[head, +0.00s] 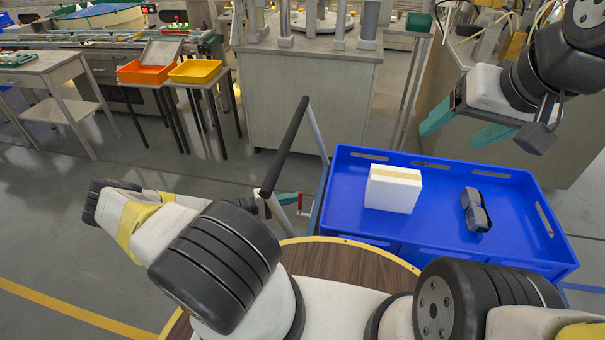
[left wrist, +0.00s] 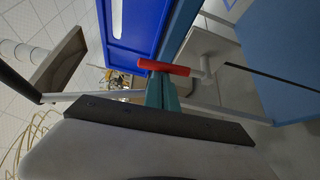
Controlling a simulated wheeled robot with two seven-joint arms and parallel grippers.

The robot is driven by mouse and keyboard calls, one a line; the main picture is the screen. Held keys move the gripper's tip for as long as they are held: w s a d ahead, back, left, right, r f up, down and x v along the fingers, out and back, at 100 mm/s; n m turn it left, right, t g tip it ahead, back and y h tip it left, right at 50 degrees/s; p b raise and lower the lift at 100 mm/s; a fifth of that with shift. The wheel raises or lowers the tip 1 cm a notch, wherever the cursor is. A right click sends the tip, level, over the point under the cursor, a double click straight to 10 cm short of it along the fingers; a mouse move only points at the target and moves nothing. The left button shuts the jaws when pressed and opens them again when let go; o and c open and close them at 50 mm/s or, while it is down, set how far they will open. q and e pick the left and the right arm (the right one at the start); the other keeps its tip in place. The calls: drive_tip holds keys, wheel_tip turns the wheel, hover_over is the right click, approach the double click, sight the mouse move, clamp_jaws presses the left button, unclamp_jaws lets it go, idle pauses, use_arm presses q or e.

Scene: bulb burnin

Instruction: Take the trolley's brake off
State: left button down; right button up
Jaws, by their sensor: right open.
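The trolley (head: 345,225) carries a blue tray and stands right of centre in the head view. Its dark push handle (head: 285,145) rises at its left end. A red-gripped lever (left wrist: 163,68), which I take for the brake, sits on a pale arm at that end; in the head view a small red part (head: 300,201) shows there. My left gripper (head: 290,198) has its teal fingers together, their tips right at the red grip; whether they touch it I cannot tell. The fingers also show in the left wrist view (left wrist: 161,92). My right gripper (head: 460,128) is open and empty above the tray's far side.
The blue tray (head: 440,190) holds a white box (head: 393,187) and a dark object (head: 475,209). Behind stand a grey cabinet (head: 305,100) and small tables with an orange bin (head: 145,73) and a yellow bin (head: 195,71). The floor left of the trolley is clear.

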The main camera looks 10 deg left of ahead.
use_arm(q)
drive_tip(key=shift+s, duration=0.4)
idle(0.4)
drive_tip(key=v, duration=0.7)
drive_tip(key=shift+s+a, duration=0.15)
drive_tip(key=shift+a, duration=0.25)
drive_tip(key=shift+a+r, duration=0.1)
